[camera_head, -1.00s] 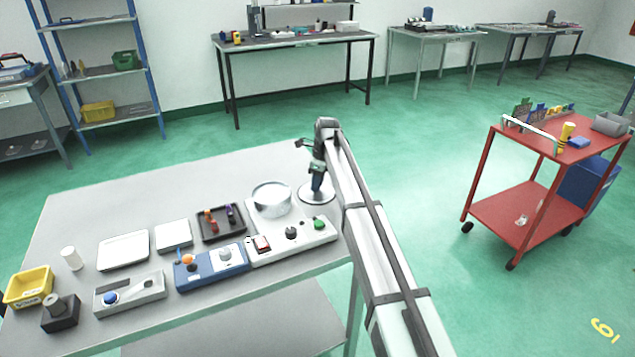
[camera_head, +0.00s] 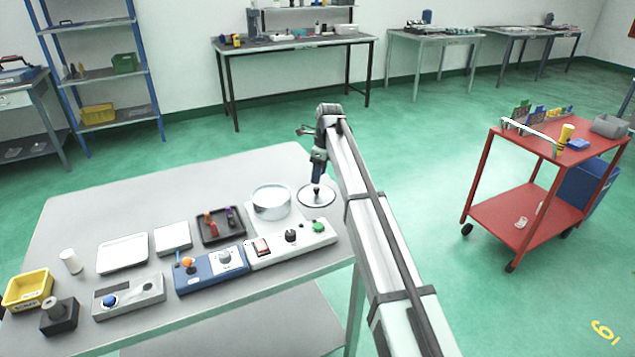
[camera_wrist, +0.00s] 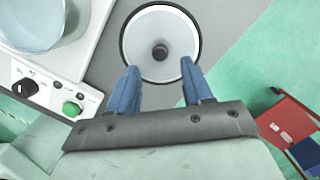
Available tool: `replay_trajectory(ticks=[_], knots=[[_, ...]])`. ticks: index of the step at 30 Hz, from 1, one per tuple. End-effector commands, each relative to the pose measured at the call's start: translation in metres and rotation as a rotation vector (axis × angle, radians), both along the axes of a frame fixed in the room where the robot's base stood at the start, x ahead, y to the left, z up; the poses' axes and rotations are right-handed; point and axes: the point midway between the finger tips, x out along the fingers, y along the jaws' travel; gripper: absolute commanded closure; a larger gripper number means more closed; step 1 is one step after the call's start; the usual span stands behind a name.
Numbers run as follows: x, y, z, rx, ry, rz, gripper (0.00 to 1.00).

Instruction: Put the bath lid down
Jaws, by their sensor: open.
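The bath lid (camera_head: 322,201) is a round pale disc with a dark rim and a small dark knob. It lies on the grey table, just right of the round metal bath (camera_head: 271,203). In the wrist view the lid (camera_wrist: 143,58) shows whole, with its knob at the middle. My gripper (camera_head: 316,186) is above the lid. Its two blue fingers (camera_wrist: 160,78) are spread apart with nothing between them, and the knob shows beyond their tips. The bath (camera_wrist: 38,18) shows partly at the wrist view's top left, and looks open at the top.
The white control unit (camera_head: 292,243) with a green button and a black knob stands in front of the bath. A blue unit (camera_head: 212,267), a dark tray (camera_head: 221,238) and white trays (camera_head: 122,252) are further left. The back of the table is clear. A red cart (camera_head: 520,215) stands right.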

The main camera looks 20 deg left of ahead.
Motion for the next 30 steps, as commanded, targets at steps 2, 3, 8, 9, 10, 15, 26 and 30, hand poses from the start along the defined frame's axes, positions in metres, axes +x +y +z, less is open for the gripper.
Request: replay_trajectory(ticks=[2, 3, 8, 9, 10, 15, 26, 30], knots=[[0.000, -0.002, 0.016, 0.000, 0.000, 0.000, 0.50], [0.001, -0.003, 0.023, 0.001, -0.001, 0.000, 0.50], [0.001, -0.007, 0.047, 0.000, 0.000, -0.001, 0.50], [0.001, -0.008, 0.052, 0.000, 0.000, -0.001, 0.50], [0.001, -0.008, 0.055, 0.000, 0.000, -0.001, 0.50], [0.000, -0.010, 0.066, -0.001, 0.002, -0.001, 0.50], [0.000, -0.011, 0.068, -0.001, 0.002, 0.000, 0.50], [0.000, -0.011, 0.068, -0.001, 0.002, 0.000, 0.50]])
